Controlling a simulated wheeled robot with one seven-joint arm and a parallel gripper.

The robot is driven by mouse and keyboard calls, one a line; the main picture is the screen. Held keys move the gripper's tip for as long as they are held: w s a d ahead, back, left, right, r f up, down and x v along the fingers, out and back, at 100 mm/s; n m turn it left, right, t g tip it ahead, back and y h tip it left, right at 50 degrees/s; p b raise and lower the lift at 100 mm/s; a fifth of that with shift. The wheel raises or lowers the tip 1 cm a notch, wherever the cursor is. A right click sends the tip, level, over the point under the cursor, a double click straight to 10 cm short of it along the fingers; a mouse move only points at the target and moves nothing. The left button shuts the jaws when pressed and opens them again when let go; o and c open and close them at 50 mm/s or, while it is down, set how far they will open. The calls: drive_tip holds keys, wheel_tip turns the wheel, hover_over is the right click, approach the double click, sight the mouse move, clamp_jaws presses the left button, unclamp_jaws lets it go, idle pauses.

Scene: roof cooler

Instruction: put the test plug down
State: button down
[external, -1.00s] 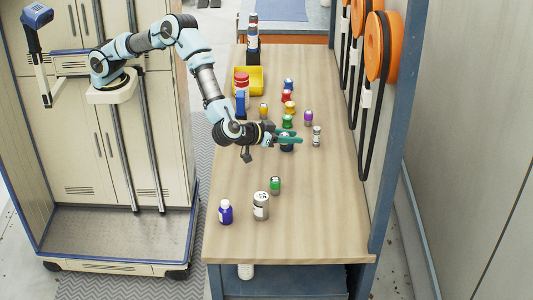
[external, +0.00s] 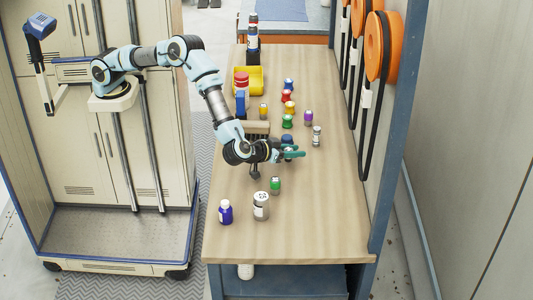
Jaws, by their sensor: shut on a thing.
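My gripper (external: 292,153), with teal fingers, is low over the middle of the wooden bench top. It is shut on a small dark blue piece (external: 287,140), which I take to be the test plug. The fingers and wrist hide much of it. I cannot tell whether its underside touches the wood.
A green-capped jar (external: 275,185), a large white-labelled jar (external: 261,205) and a blue bottle (external: 225,211) stand nearer the front. A grey jar (external: 316,136) is right of my gripper. Several coloured jars and a yellow bin (external: 248,80) stand behind. The bench's front right is clear.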

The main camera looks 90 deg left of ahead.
drive_tip(key=shift+f, duration=0.65)
